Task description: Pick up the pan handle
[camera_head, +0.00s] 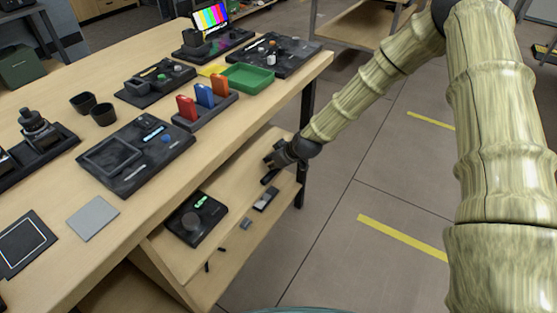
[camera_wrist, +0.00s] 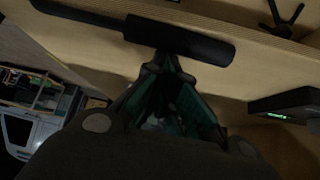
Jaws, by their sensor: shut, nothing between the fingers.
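The pan handle, a long black rod with a thicker grip (camera_wrist: 185,40), lies on the pale wooden lower shelf in the wrist view. My gripper (camera_wrist: 165,62) is right at the grip's near side, its fingertips together with nothing between them. I cannot tell whether they touch the grip. In the head view my gripper (camera_head: 272,158) is low at the right end of the lower shelf (camera_head: 225,255), under the table's edge. The handle is not clearly made out there.
A black device with a green display (camera_head: 197,218) and a small grey-black block (camera_head: 265,199) are on the lower shelf. The wooden tabletop (camera_head: 140,215) above holds control panels, a green tray (camera_head: 248,78) and coloured cards (camera_head: 204,95). A dark table leg (camera_head: 303,170) stands close to my gripper.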

